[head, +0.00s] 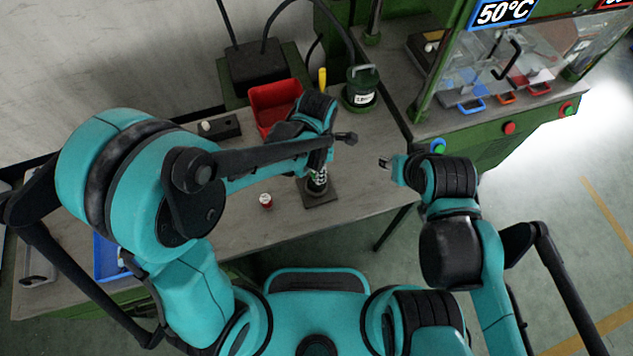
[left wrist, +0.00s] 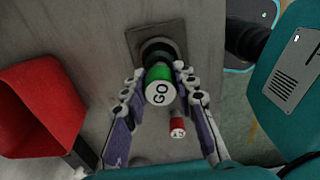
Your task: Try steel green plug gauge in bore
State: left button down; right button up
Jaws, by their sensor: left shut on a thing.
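The green plug gauge (left wrist: 160,88) shows in the left wrist view with its white end, marked GO, towards the camera. My left gripper (left wrist: 161,80) is shut on its green handle, with one finger on each side. Beyond the gauge lies a dark round part (left wrist: 155,49) on a square dark plate (left wrist: 137,38). The gauge lines up with this part, but its tip is hidden, so I cannot tell whether it is in the bore. In the head view my left gripper (head: 317,176) is above the plate (head: 322,199). My right gripper (head: 384,163) is away to the right; its finger opening is unclear.
A red-and-white cylinder (head: 266,201) stands on the bench left of the plate; it also shows in the left wrist view (left wrist: 177,127). A red bin (head: 262,103), a green canister (head: 360,90) and a dark block (head: 222,128) are behind. The bench front is mostly clear.

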pick_arm(q)
jog(key=shift+r, duration=0.15)
jog(key=shift+r+p, duration=1.95)
jog(key=shift+r, duration=0.45)
